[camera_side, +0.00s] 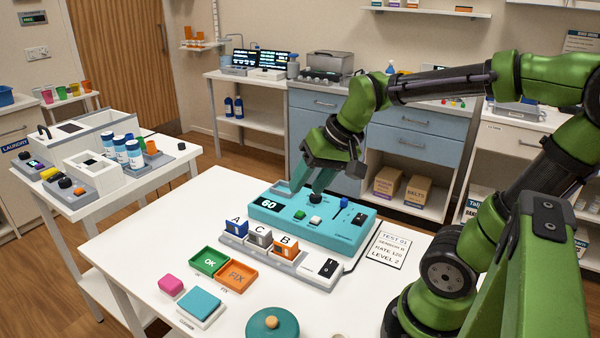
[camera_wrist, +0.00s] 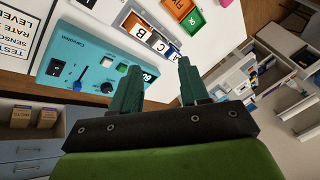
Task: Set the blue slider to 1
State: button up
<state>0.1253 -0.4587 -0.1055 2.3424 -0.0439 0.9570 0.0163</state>
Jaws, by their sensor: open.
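A teal control box (camera_side: 285,223) stands on the white table; it also shows in the wrist view (camera_wrist: 92,53). It has a display reading 60 (camera_side: 268,204), green and white buttons, a black knob (camera_side: 316,198) and a black switch (camera_side: 358,219). The blue slider (camera_side: 343,203) is between the knob and the switch; it also shows in the wrist view (camera_wrist: 78,83). My gripper (camera_side: 310,188) is open and empty, above the back of the box near the knob, left of the slider. The wrist view shows its two fingers (camera_wrist: 160,66) apart.
In front of the box is a grey rack (camera_side: 265,256) with blocks A, C and B. A printed card (camera_side: 387,249) reading LEVEL 2 lies at right. Green OK (camera_side: 210,262) and orange FIX (camera_side: 236,276) trays lie in front. My arm comes from the right.

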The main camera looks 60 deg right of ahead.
jog(key=w+d+f+m+g+h, duration=0.1)
jog(key=w+d+m+g, duration=0.15)
jog(key=d, duration=0.45)
jog(key=w+d+f+m+g, duration=0.1)
jog(key=d+m, duration=0.2)
jog(key=d, duration=0.5)
jog(key=m+g, duration=0.2)
jog(key=m, duration=0.4)
send_near(344, 199)
jog(key=shift+n, duration=0.25)
notch_tip(344, 199, down, 9)
jog(key=shift+s+a, duration=0.1)
jog(key=shift+c, duration=0.2)
grip_shut()
